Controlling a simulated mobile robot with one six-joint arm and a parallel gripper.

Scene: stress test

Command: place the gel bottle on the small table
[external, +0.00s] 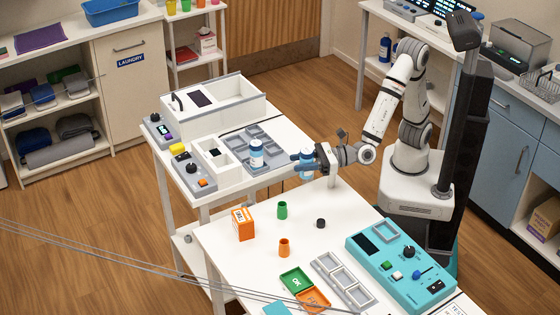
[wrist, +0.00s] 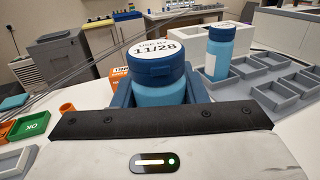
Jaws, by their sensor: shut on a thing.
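My gripper (external: 303,161) is shut on a blue bottle (wrist: 158,82) with a dark blue cap. A white disc on its top reads "USE BY 11/28". The bottle is upright between the jaws; no label naming it as gel shows. In the external view the held bottle (external: 307,173) is near the right edge of the back white table (external: 187,183), close to the front white table (external: 225,216). I cannot tell whether its base touches anything. A similar blue bottle (external: 256,155) stands at the grey compartment tray (external: 270,170); it also shows in the wrist view (wrist: 219,55).
On the front table are an orange box (external: 243,224), a green cup (external: 282,210), an orange cup (external: 284,248), a black knob (external: 320,223), small trays and a teal control panel (external: 400,265). Cables (external: 150,252) cross the lower left. White shelves (external: 203,53) stand behind.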

